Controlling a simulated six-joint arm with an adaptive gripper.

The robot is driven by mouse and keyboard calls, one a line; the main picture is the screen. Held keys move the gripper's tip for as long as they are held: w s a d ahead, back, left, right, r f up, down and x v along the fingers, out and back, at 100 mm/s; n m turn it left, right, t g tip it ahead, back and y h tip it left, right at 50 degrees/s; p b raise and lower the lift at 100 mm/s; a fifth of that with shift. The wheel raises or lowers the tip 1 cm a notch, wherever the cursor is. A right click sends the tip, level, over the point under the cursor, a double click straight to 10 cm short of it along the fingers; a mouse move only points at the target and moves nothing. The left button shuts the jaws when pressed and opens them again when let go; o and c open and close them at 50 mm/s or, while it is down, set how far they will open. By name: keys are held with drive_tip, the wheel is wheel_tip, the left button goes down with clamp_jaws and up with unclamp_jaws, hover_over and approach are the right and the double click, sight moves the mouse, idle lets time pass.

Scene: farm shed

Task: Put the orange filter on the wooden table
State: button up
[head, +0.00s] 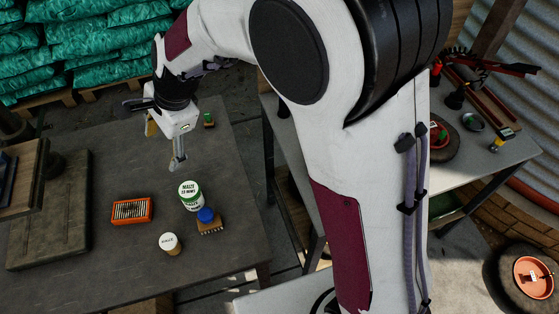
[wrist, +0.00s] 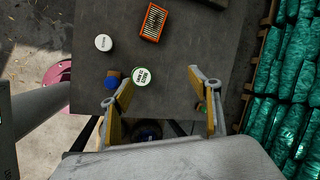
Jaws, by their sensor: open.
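The orange filter (head: 132,211), a rectangular frame with pale pleats, lies flat on a dark grey table (head: 95,257) in the head view. It also shows near the top of the wrist view (wrist: 154,22). My gripper (head: 165,147) is open and empty above the far part of this table, apart from the filter. I cannot tell whether this dark table is wooden; a light grey table (head: 462,170) stands at the right, partly hidden by my arm.
A white-and-green tin (head: 190,195), a blue-topped brush (head: 207,218) and a white-lidded jar (head: 170,243) stand right of the filter. A small green item (head: 208,120) sits near the far edge. A dark board (head: 50,220) lies at the left. Green sacks (head: 100,35) are stacked behind.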

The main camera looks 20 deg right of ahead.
drive_tip(key=s+d+r+n+t+h, duration=0.1)
drive_tip(key=s+d+r+n, duration=0.2)
drive_tip(key=s+d+r, duration=0.3)
drive_tip(key=s+d+r+n+t, duration=0.1)
drive_tip(key=s+d+r+n, duration=0.3)
drive_tip(key=d, duration=0.5)
drive_tip(key=s+d+r+n+t+h, duration=0.1)
drive_tip(key=s+d+n+h, duration=0.2)
drive_tip(key=s+d+n, duration=0.3)
drive_tip(key=s+d, duration=0.4)
drive_tip(key=s, duration=0.3)
drive_tip(key=shift+d+r, duration=0.2)
drive_tip(key=shift+d, duration=0.2)
drive_tip(key=shift+s, duration=0.1)
drive_tip(key=o, duration=1)
